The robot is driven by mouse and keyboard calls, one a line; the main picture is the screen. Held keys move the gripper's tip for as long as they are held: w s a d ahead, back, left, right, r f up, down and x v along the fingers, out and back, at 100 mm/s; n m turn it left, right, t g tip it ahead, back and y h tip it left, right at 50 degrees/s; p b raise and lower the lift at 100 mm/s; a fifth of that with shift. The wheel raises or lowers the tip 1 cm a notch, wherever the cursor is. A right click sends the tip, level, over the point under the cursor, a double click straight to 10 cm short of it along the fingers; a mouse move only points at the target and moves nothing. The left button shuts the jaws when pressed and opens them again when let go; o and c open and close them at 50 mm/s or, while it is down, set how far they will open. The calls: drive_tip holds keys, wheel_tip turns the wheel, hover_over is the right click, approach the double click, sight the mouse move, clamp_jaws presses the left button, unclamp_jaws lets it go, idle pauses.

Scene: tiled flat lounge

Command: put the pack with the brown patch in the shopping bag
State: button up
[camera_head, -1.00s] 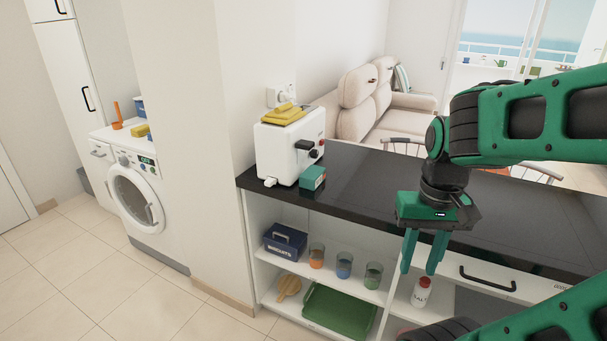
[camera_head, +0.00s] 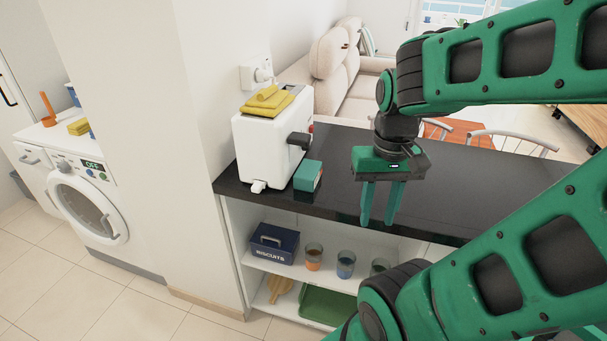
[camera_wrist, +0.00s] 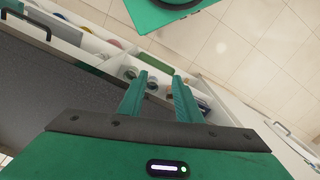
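A small teal pack (camera_head: 308,176) stands on the dark counter (camera_head: 340,205), close to the right side of the white toaster. A brown patch cannot be made out on it. My gripper (camera_head: 380,222) points down with its two fingers apart and empty. It is to the right of the teal pack, over the front edge of the counter. In the wrist view my gripper (camera_wrist: 160,78) also shows its fingers apart with nothing between them. No shopping bag can be made out in these views.
The toaster (camera_head: 262,150) has folded yellow cloths (camera_head: 267,101) on top. Below are a biscuits box (camera_head: 274,243), several tumblers (camera_head: 346,264) and a green tray (camera_head: 325,306). A washing machine (camera_head: 88,205) stands left, beyond a wall. The counter right of the pack is bare.

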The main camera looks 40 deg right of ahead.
drive_tip(key=shift+o, duration=1.2)
drive_tip(key=o, duration=0.5)
drive_tip(key=shift+s+r, duration=0.25)
drive_tip(key=shift+s, duration=0.15)
drive_tip(key=o, duration=0.5)
drive_tip(key=shift+w+d+r+m, duration=0.15)
drive_tip(key=shift+r+m, duration=0.1)
drive_tip(key=shift+m, duration=0.15)
drive_tip(key=o, duration=0.5)
drive_tip(key=w+m, duration=0.3)
drive_tip(key=w, duration=0.1)
drive_tip(key=w+d+m+t, duration=0.1)
drive_tip(key=w+m, duration=0.3)
drive_tip(key=w+d+r+m, duration=0.1)
drive_tip(key=w+m, duration=0.2)
drive_tip(key=w, duration=0.2)
drive_tip(key=shift+d, duration=0.2)
drive_tip(key=m+t+y, duration=0.3)
drive_tip(key=m, duration=0.8)
approach(309, 169)
drive_tip(key=shift+x, duration=5.4)
